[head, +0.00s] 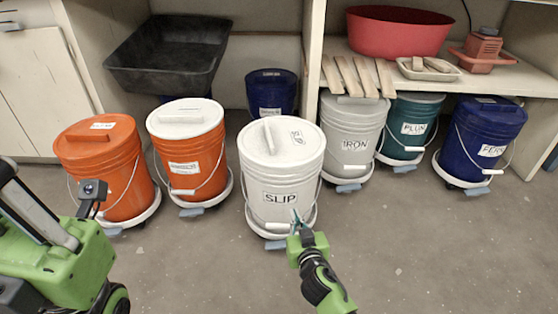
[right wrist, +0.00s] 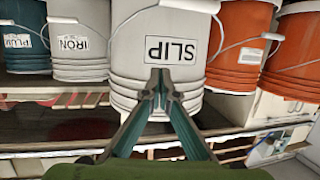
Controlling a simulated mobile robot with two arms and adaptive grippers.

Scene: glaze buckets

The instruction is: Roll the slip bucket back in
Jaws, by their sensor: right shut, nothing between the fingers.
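The slip bucket (head: 262,172) is white with a lidded top and a "SLIP" label. It stands upright on a low white wheeled base (head: 270,233), forward of the buckets beside it. Its wire handle hangs down with a white grip at the front. My right gripper (head: 294,216) is shut and empty, with its tips in front of the bucket's lower front, below the label. In the right wrist view, the shut fingertips (right wrist: 161,76) overlap the bucket's wall (right wrist: 126,50) by the label; I cannot tell whether they touch. My left gripper is not in view.
Two orange buckets (head: 190,160) stand to the left; the iron (head: 352,130), plum (head: 408,133) and another blue bucket (head: 482,140) stand right. A dark blue bucket (head: 271,92) is behind the slip bucket. A black tub (head: 170,55) sits above. Floor in front is clear.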

